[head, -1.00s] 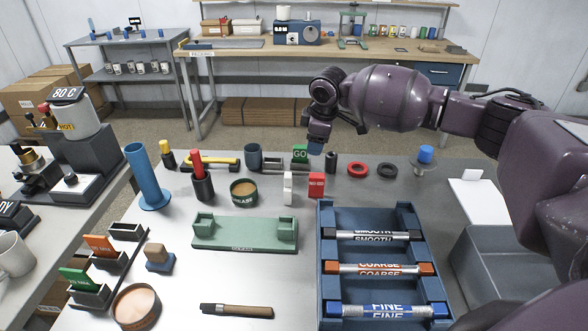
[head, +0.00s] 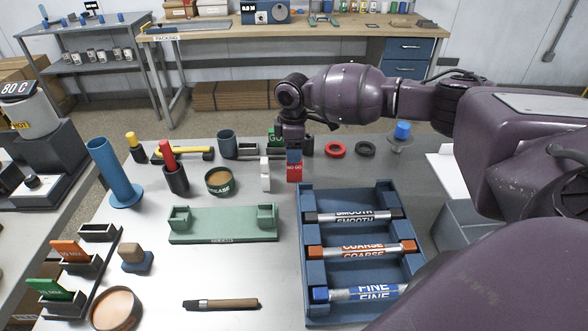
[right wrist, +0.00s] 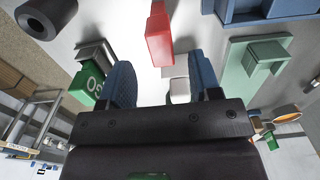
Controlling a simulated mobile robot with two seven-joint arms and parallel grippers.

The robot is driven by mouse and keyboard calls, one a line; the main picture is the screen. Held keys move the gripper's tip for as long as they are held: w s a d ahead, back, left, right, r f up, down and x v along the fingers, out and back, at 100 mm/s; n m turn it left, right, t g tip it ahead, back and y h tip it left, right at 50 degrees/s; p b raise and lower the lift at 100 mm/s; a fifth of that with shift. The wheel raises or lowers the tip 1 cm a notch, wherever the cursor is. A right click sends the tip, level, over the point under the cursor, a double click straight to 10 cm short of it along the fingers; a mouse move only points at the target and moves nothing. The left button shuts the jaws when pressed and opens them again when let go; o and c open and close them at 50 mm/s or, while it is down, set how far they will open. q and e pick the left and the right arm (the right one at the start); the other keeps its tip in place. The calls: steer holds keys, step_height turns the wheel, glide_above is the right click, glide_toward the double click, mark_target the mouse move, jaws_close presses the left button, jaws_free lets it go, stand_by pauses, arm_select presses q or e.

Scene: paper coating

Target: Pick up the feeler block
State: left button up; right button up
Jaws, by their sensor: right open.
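My right gripper (head: 294,155) hangs over the table's far middle, fingers pointing down and open. In the head view its blue fingertips overlap the top of the red NO-GO block (head: 294,172). In the right wrist view the red block (right wrist: 159,38) lies ahead of the gap between the blue fingers (right wrist: 162,80). A small white block (head: 265,175) stands just left of the red one; it also shows near the right finger (right wrist: 180,90). No label marks either as the feeler block. The green GO block (head: 276,138) stands behind, partly hidden. My left gripper is not in view.
A blue rack (head: 311,278) with SMOOTH, COARSE and FINE rods stands in front of the red block. A green cradle (head: 222,238) lies to its left. Red (head: 335,149) and black (head: 365,149) rings lie to the right.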

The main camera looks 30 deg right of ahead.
mark_target(294, 170)
step_height(294, 170, down, 4)
steer(key=shift+s+d+f, duration=0.1)
steer(key=shift+s, duration=0.05)
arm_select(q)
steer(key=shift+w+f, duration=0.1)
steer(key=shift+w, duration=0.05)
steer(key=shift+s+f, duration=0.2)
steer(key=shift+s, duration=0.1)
arm_select(e)
steer(key=c, duration=1)
